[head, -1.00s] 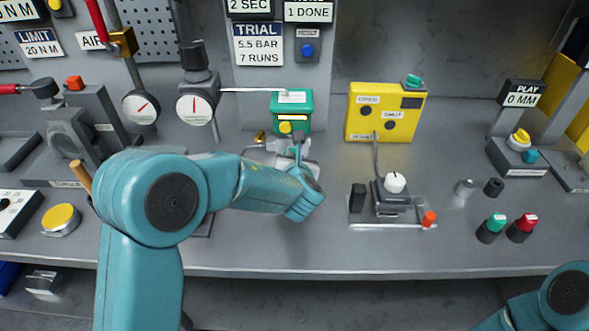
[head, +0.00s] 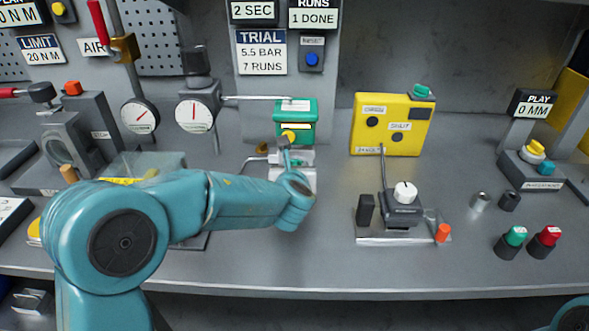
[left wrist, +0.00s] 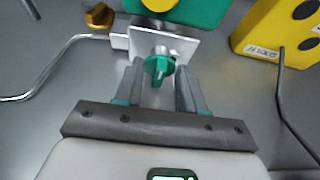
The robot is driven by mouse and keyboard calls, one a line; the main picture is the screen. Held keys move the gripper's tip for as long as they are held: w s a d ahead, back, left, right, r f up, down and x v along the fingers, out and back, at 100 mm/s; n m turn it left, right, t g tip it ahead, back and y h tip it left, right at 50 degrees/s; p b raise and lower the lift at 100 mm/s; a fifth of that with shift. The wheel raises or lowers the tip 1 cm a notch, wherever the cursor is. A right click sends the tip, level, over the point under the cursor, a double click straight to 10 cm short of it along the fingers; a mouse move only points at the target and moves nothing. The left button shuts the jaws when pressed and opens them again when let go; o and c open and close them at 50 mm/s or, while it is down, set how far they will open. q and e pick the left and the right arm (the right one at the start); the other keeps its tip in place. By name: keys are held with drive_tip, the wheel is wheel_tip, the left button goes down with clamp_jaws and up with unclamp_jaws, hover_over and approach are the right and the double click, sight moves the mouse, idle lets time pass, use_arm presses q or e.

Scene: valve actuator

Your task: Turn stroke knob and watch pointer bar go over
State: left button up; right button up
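A small teal knob (left wrist: 158,66) sits on a bright metal bracket (left wrist: 186,48) in the left wrist view. My left gripper (left wrist: 157,78) is open, with one finger on each side of the knob; whether they touch it is unclear. Above the bracket is a green box (left wrist: 205,10), which also shows in the head view (head: 296,112) with a yellow part (head: 290,136) on its front. My left wrist covers much of the bracket there. No label shows which knob is the stroke knob, and I cannot make out a pointer bar. My right gripper is out of view.
A yellow box (head: 372,140) stands right of the green box. A white knob (head: 404,192) on a small dark unit stands before it. Two gauges (head: 194,114) are at left. A bent metal rod (left wrist: 45,80) lies left of my gripper. The bench front is mostly clear.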

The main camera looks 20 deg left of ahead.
use_arm(q)
drive_tip(key=v, duration=1.6)
drive_tip(key=shift+s, duration=0.2)
